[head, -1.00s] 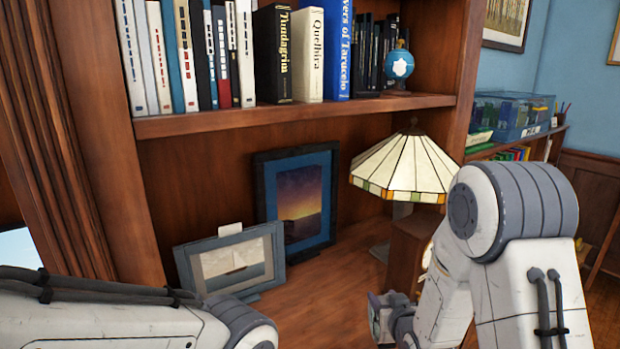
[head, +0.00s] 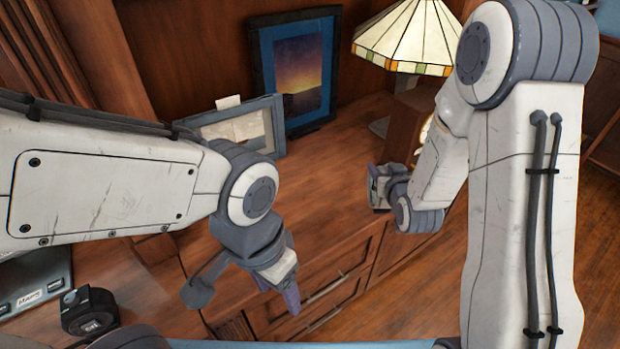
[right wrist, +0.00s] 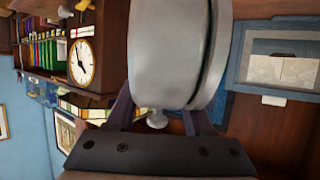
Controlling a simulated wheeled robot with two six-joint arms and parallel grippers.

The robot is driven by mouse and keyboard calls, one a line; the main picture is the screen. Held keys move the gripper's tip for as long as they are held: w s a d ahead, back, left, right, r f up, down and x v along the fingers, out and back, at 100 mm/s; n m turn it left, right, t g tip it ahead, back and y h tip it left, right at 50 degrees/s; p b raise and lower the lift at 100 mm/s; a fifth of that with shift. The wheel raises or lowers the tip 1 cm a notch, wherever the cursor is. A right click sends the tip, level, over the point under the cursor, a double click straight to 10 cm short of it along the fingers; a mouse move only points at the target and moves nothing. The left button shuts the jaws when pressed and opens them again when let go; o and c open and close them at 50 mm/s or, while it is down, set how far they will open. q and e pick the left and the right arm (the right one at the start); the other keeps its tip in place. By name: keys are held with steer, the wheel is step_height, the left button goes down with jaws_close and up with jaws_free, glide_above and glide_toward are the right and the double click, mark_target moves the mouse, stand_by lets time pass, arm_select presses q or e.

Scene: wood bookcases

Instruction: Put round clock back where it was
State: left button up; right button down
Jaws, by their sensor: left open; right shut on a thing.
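A silver round body, which I take to be the round clock (right wrist: 170,55), fills the middle of the right wrist view. Its side faces the camera, so its dial is hidden. My right gripper (right wrist: 160,115) is shut on it, with a dark finger on each side. In the head view the right gripper (head: 382,187) is above the front part of the wooden shelf top (head: 325,185), largely hidden by its own arm, and the clock cannot be made out clearly. My left gripper (head: 243,290) is open and empty, in front of the drawers.
A grey-framed picture (head: 250,125) and a dark-framed sunset picture (head: 300,70) stand at the back. A stained-glass lamp (head: 410,35) and a wooden clock (right wrist: 82,62) stand at the right. The shelf top's middle is clear.

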steer(key=s+a+n+g+y+b, duration=0.1)
steer(key=a+n+g+y+b, duration=0.1)
steer(key=a+n+y+b, duration=0.35)
steer(key=shift+n+y, duration=0.45)
steer(key=shift+y, duration=0.4)
steer(key=w+a+f, duration=0.1)
steer(key=a+f, duration=0.2)
steer(key=a, duration=0.1)
steer(key=w+a+f, duration=0.2)
steer(key=a+f, duration=0.2)
steer(key=a, duration=0.1)
steer(key=w+a+f+p, duration=0.1)
steer(key=w+a+f, duration=0.1)
steer(key=a+f, duration=0.1)
steer(key=shift+w+a+f, duration=0.15)
steer(key=shift+a+f, duration=0.1)
steer(key=shift+a, duration=0.4)
steer(key=shift+f, duration=0.1)
steer(key=shift+f, duration=0.15)
steer(key=shift+c, duration=1.4)
jaws_free()
